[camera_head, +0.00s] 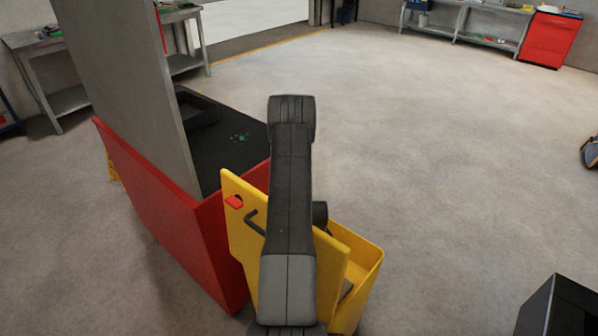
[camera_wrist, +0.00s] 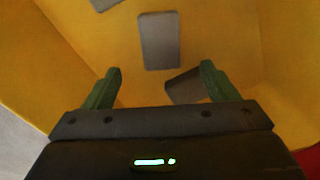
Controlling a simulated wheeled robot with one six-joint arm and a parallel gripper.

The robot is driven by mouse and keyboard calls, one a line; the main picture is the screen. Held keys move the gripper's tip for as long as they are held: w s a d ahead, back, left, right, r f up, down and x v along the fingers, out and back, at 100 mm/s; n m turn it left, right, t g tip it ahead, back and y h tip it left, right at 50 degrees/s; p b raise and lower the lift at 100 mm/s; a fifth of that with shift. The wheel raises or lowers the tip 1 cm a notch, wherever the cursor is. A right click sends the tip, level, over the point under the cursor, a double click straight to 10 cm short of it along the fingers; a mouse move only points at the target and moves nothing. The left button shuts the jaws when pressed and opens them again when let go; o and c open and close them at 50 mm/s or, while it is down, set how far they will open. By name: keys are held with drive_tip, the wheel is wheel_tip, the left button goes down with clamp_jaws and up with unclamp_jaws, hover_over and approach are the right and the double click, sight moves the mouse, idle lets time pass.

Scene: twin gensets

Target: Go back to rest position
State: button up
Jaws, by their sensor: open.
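My gripper (camera_wrist: 160,88) shows in the wrist view with its two green fingers spread apart and nothing between them. It points into a yellow bin (camera_wrist: 75,25). Grey flat blocks lie in the bin, one (camera_wrist: 159,42) ahead of the gap between the fingers and another (camera_wrist: 185,88) close to the right finger. A third grey piece is cut off at the top edge. In the head view my dark arm stands in front of the yellow bin (camera_head: 372,268) and hides much of it. The gripper itself is hidden there.
A red cabinet (camera_head: 165,215) with a black top (camera_head: 235,145) and a tall grey panel (camera_head: 135,80) stands left of the bin.

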wheel_tip(320, 180, down, 11)
drive_tip(key=shift+f+p, duration=0.15)
drive_tip(key=shift+p, duration=0.75)
drive_tip(key=shift+f, duration=0.3)
drive_tip(key=shift+r, duration=0.15)
